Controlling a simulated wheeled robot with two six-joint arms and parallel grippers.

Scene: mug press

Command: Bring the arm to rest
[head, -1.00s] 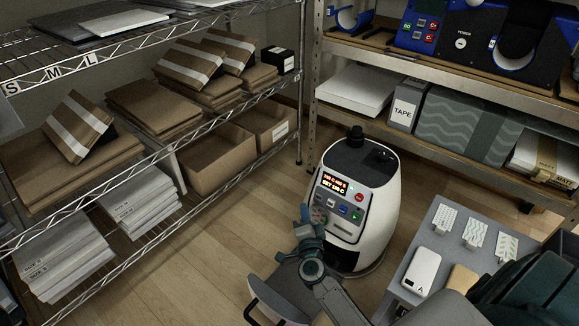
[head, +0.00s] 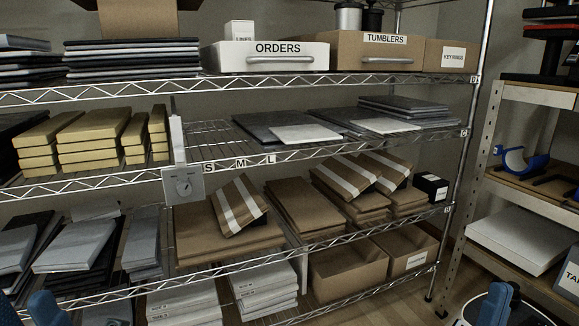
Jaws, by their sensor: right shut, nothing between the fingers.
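At the bottom left corner, blue parts of my left arm rise just into view, cut off by the edge. Whether its jaws are open or shut does not show.
A wire shelf rack (head: 370,214) fills the view, with an orders box (head: 273,66), a tumblers box (head: 365,65) and cardboard mailers (head: 300,205). A second rack (head: 520,190) stands at the right.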

